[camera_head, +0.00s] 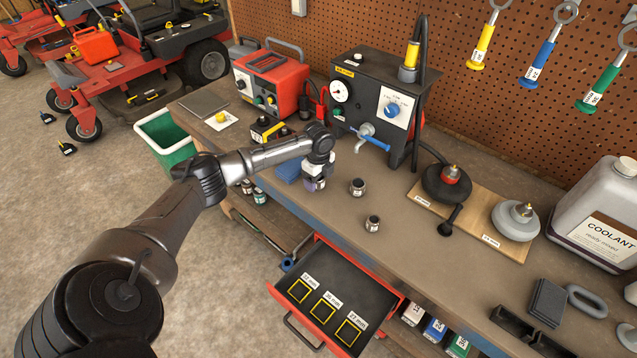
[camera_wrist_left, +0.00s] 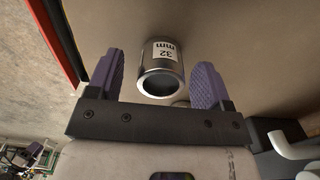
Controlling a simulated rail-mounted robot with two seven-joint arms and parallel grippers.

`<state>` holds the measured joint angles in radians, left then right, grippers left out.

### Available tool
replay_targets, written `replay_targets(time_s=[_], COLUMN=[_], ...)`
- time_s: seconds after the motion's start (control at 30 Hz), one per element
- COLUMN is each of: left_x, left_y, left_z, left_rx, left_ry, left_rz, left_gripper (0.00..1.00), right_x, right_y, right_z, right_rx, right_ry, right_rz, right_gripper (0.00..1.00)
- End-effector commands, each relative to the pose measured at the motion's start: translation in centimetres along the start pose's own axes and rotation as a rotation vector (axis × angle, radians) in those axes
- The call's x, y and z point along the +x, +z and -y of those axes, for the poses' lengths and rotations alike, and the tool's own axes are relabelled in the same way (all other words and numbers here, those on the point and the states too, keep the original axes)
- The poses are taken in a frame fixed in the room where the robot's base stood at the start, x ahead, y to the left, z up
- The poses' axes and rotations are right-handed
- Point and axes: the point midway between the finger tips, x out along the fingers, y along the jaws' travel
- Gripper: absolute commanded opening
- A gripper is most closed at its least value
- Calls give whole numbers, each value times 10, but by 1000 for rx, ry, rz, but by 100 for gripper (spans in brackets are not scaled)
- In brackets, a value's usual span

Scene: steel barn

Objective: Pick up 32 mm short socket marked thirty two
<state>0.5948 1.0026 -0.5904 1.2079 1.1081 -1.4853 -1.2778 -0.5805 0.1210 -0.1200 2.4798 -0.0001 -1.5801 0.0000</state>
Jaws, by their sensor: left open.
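The 32 mm short socket (camera_wrist_left: 160,72) is a shiny steel cylinder with a white "32 mm" label in the left wrist view. It sits between the two purple finger pads of my left gripper (camera_head: 317,183), with a gap on each side. The gripper is open, low over the bench near its front edge. In the head view the gripper hides most or all of this socket. Two other small dark sockets with white labels stand on the bench, one to the right of the gripper (camera_head: 357,187) and one nearer the front (camera_head: 373,223). My right gripper is out of view.
An open drawer (camera_head: 375,297) with yellow-outlined, labelled spots juts out below the bench. A blue cloth (camera_head: 288,170) lies left of the gripper. A black tester (camera_head: 372,110) with a tap and a red unit (camera_head: 270,82) stand behind. Bare bench top (camera_head: 410,235) lies to the right.

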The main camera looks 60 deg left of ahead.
Motion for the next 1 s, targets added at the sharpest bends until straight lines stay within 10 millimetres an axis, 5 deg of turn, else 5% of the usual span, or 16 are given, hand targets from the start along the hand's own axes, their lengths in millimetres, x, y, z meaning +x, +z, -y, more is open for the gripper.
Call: replay_targets(time_s=[0.17,0.8,1.0], left_x=[0,0,-1], left_y=[0,0,0], left_z=[0,0,0], left_rx=[0,0,0], left_ry=[-1,-1,-2], left_rz=[0,0,-1], left_gripper=[73,14,14], right_x=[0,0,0], right_y=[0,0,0], right_z=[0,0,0], right_rx=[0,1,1], right_ry=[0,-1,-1], right_rz=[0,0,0], right_gripper=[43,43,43])
